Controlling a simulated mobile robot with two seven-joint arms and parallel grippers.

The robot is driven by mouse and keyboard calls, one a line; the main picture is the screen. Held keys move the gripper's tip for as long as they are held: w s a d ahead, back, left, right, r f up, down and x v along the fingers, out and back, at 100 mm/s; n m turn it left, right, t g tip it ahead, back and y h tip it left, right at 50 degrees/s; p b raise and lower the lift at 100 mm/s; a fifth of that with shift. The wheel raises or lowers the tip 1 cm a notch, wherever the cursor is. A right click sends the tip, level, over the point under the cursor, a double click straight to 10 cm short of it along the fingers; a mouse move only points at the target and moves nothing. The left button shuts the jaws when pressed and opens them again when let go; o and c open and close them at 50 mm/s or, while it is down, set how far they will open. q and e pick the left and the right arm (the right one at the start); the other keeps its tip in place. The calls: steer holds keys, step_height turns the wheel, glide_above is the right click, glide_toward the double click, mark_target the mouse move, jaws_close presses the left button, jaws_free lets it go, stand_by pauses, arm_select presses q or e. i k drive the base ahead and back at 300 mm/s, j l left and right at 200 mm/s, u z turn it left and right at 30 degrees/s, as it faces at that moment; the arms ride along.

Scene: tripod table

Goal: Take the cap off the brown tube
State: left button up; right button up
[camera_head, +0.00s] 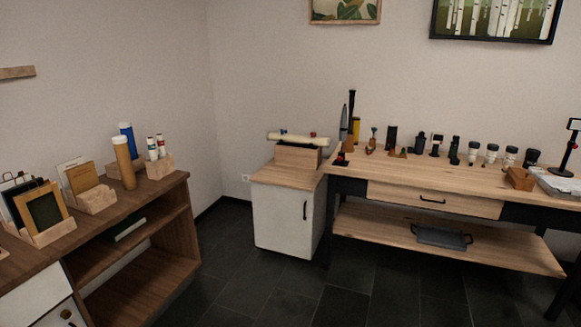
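A brown tube (125,166) stands upright on the dark wooden counter at the left. Its light-coloured cap (119,140) sits on its top end. A blue tube (132,142) with a white top stands close behind it, partly hidden by it. Neither of my grippers shows in the head view.
The wooden counter (135,194) also holds a wooden block (160,166) with small white bottles, and wooden holders with cards and frames. A white cabinet (283,215) and a long workbench (460,180) stand along the back wall. Dark tiled floor (235,275) lies clear between them.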

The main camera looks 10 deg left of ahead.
mark_target(122, 151)
steer(key=i+u, duration=0.2)
steer(key=i, duration=0.45)
steer(key=i+l+u, duration=0.15)
steer(key=i, duration=0.45)
steer(key=i+l+u, duration=0.2)
steer(key=i+u, duration=0.25)
steer(key=i+l+u, duration=0.75)
steer(key=u, duration=0.15)
steer(key=i+l+u, duration=0.25)
steer(key=l+u, duration=0.15)
steer(key=l, duration=0.25)
